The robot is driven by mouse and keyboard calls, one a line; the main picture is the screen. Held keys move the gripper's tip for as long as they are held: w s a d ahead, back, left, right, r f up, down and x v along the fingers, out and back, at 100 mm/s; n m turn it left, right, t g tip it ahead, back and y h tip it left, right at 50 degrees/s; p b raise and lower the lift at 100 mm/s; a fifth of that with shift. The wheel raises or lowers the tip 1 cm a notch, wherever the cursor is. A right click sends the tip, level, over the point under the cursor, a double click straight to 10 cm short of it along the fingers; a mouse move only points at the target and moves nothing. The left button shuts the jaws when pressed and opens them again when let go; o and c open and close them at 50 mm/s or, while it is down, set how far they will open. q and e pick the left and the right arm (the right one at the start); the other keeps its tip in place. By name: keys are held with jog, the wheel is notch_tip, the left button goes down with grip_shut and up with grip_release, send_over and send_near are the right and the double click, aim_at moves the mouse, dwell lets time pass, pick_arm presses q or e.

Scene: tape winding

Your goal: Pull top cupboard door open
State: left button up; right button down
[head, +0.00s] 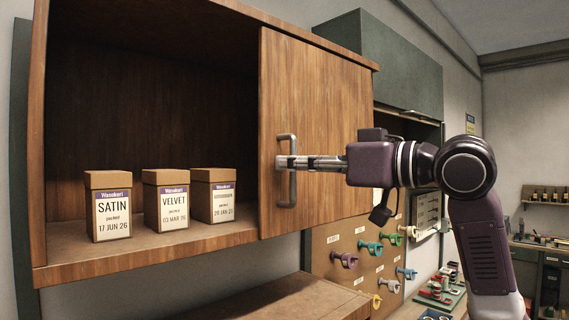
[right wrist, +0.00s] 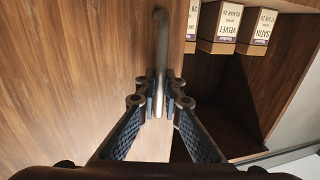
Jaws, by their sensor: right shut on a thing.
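The wooden cupboard door (head: 335,110) covers the right part of the top cupboard (head: 150,265), whose left part stands open to view. A grey bar handle (head: 292,185) is fixed upright near the door's left edge. My right gripper (head: 285,162) reaches in from the right and is shut on the handle. In the right wrist view the handle (right wrist: 161,35) runs between the two fingers (right wrist: 161,100), with the door (right wrist: 75,65) on the left. My left gripper is in neither view.
Small cartons labelled SATIN (head: 108,205) and VELVET (head: 166,200), and a third carton (head: 213,195), stand on the cupboard floor. A green cabinet (head: 400,65) is behind the door on the right.

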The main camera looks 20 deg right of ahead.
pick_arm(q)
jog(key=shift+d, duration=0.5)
pick_arm(e)
jog(key=c, duration=2.3)
grip_release()
jog(key=shift+a, duration=0.1)
jog(key=shift+c, duration=0.2)
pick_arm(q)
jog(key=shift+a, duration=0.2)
pick_arm(e)
jog(key=v, duration=1.2)
jog(key=shift+w, duration=0.1)
